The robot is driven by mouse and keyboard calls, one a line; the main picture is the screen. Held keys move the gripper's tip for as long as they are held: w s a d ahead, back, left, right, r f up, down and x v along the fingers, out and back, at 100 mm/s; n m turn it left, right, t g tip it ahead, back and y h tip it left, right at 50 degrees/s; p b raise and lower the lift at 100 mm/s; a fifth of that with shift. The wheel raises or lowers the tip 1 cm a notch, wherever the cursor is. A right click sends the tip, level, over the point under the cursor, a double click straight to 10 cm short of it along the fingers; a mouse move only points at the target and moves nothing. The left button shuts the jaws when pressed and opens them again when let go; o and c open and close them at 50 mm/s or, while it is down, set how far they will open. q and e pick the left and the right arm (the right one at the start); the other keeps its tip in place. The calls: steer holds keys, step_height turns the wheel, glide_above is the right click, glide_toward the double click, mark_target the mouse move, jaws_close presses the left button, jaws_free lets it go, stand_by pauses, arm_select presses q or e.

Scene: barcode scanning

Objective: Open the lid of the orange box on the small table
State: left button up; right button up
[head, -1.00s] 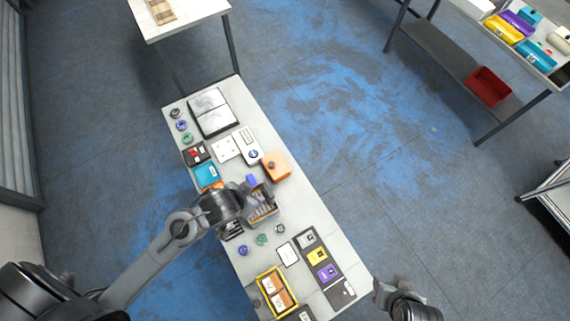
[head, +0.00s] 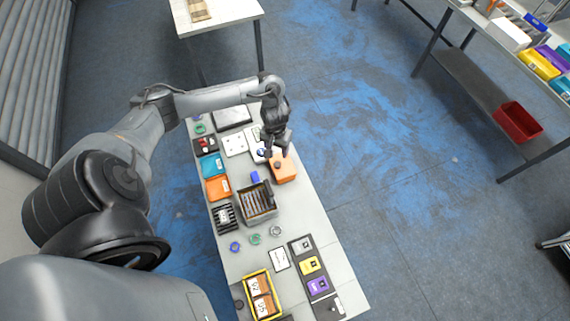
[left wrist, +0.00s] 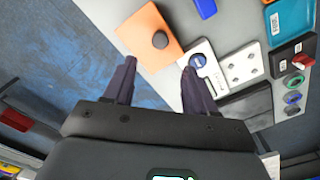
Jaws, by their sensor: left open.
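The orange box (head: 284,172) sits near the right edge of the small table (head: 310,215), with a dark round knob on its closed top. In the left wrist view the orange box (left wrist: 150,38) is at the top, its dark knob (left wrist: 160,40) facing the camera. My left gripper (head: 276,152) is over the far end of the box and partly covers it in the head view. Its two fingers (left wrist: 156,78) are apart with nothing between them, pointing toward the box and the white panel beside it. My right gripper is out of view.
A white panel with a blue round button (left wrist: 197,61) lies beside the box. A small blue block (head: 255,177), a grey slotted bin (head: 257,204) and an orange tray (head: 218,188) lie nearby. Open floor is to the right of the table.

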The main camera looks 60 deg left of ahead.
mark_target(277, 164)
arm_select(q)
step_height(277, 164, down, 10)
steer(key=shift+s+f+b, duration=0.1)
steer(key=shift+b, duration=0.8)
jaws_close()
